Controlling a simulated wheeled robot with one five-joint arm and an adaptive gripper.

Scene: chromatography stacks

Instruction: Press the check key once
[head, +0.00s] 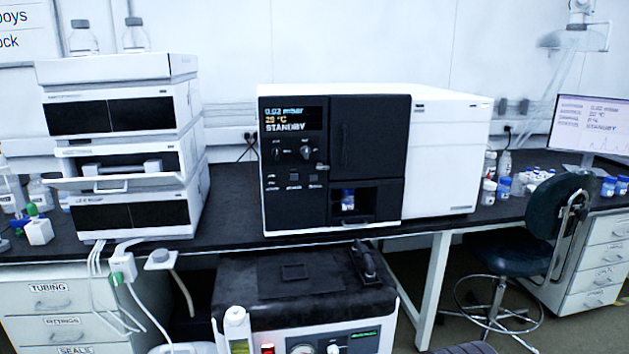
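A white and black instrument (448,150) stands on the dark bench in the middle of the head view. Its display (291,119) reads 0.02 mbar, about 25 °C and STANDBY. Two round knobs (290,153) sit under the display. A row of small keys (293,178) lies below the knobs. The labels are too small to read, so I cannot tell which one is the check key. My gripper is not in view.
An open bay (367,203) at the instrument's lower right holds a blue-capped vial (347,199). A stack of white modules (125,150) stands left. A black-topped unit (300,275) stands in front, below bench height. A stool (535,230) and a monitor (592,125) are right.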

